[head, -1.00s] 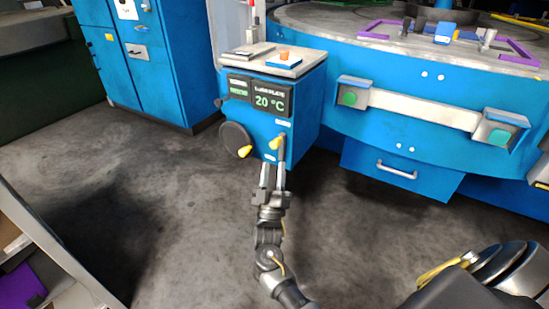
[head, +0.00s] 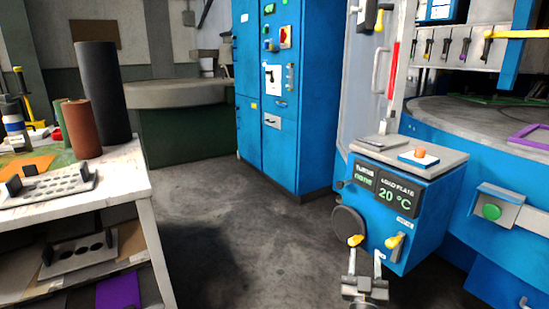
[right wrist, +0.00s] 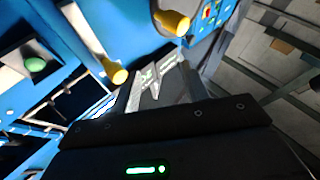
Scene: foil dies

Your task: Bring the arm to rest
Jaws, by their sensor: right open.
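My right gripper (head: 364,264) shows low in the head view, in front of the blue control box (head: 406,262). Its two fingers are apart with nothing between them. The fingertips point up toward two yellow-tipped handles: one (head: 356,240) by the black round wheel (head: 348,221), the other (head: 394,242) on the right. I cannot tell how far the tips are from them. In the right wrist view the gripper's pale fingers (right wrist: 155,82) are empty, with one yellow knob (right wrist: 116,73) to their left and another (right wrist: 174,23) above. My left gripper is out of view.
A white bench (head: 135,195) with rolls and drilled plates stands at left. A blue cabinet (head: 275,150) stands behind the open dark floor (head: 215,225). The large round blue machine (head: 510,225) is at right. The box display (head: 392,196) reads 20 °C.

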